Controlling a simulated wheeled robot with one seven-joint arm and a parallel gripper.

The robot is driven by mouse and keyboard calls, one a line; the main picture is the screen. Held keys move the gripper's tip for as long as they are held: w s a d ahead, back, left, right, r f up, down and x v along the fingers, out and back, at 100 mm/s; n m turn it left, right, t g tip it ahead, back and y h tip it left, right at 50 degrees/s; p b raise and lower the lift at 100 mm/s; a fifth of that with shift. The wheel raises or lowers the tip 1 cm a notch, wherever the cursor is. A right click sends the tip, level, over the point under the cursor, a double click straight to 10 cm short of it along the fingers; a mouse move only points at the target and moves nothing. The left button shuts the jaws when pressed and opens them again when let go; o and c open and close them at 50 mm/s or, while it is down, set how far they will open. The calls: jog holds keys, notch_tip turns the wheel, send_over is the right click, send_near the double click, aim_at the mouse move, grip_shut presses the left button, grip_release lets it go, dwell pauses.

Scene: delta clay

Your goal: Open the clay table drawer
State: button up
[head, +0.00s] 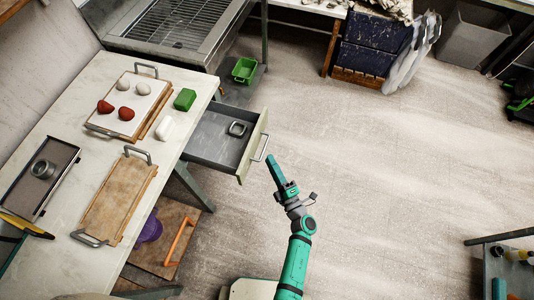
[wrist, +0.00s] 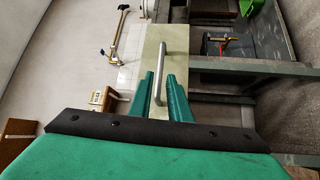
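The clay table (head: 60,130) has a pale top, and its drawer (head: 205,145) is pulled out to the right, with the grey inside showing. A small dark square-ringed object (head: 237,129) lies in it. The pale drawer front carries a metal bar handle (head: 261,148), which also shows in the wrist view (wrist: 162,62). My gripper (head: 271,160) is just beside the handle. In the wrist view its two green fingers (wrist: 160,82) are apart, with the handle's near end between them and thin gaps at its sides. I cannot tell whether they touch it.
On the table are a board (head: 130,103) with red and pale lumps, a green block (head: 185,99), a white block (head: 165,129), a wooden tray (head: 118,200) and a dark tray (head: 40,178). Open floor (head: 400,170) lies to the right.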

jog(key=shift+v, duration=2.3)
jog(key=s+r+m+h, duration=0.5)
jog(key=s+r+m, duration=0.4)
jog(key=s+m, duration=0.2)
jog(key=s+r+m+g+h, duration=0.1)
jog(key=s+r+m+h, duration=0.4)
jog(key=s+r+m, duration=0.4)
jog(key=s+m, duration=0.2)
jog(key=s, duration=0.4)
jog(key=shift+s+a+m, duration=0.15)
jog(key=shift+s+m, duration=0.15)
jog(key=shift+m, duration=0.1)
